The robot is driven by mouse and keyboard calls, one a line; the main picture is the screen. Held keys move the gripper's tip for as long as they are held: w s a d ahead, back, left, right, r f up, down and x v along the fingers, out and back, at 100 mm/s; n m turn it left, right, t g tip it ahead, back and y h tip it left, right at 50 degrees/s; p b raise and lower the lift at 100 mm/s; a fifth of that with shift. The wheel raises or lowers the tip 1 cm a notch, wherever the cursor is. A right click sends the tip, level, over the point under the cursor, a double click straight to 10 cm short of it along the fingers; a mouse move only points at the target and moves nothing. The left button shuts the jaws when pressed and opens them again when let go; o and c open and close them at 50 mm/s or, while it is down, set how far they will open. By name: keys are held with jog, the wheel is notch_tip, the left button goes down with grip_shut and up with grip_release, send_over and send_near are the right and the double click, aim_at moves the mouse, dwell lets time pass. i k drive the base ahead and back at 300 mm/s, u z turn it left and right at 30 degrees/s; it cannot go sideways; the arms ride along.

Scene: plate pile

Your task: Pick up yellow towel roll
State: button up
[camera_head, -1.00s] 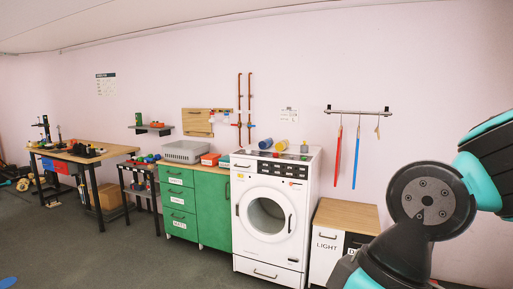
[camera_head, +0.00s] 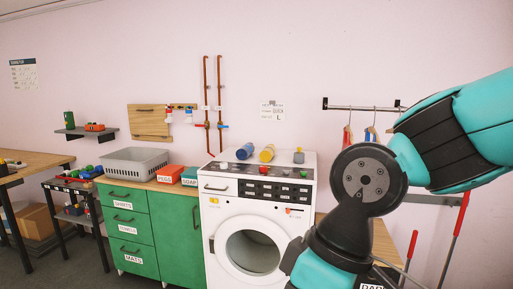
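The yellow towel roll (camera_head: 267,153) lies on top of the white washing machine (camera_head: 258,205), toward its back. A blue roll (camera_head: 245,151) lies just left of it, and a small grey object with an upright stem (camera_head: 298,156) stands to its right. My teal and black arm fills the right side of the view, in front of the machine's right side. My gripper is not in view.
Left of the machine is a green cabinet (camera_head: 176,226) with a grey basket (camera_head: 134,162) and red boxes (camera_head: 170,174) on top. Copper pipes (camera_head: 206,100) run up the wall behind. A hanging rail (camera_head: 350,106) is at the right.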

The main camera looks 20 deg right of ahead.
aim_at(268, 152)
jog(key=i, duration=2.2)
jog(key=z, duration=1.1)
jog(key=i, duration=0.5)
jog(key=z, duration=0.05)
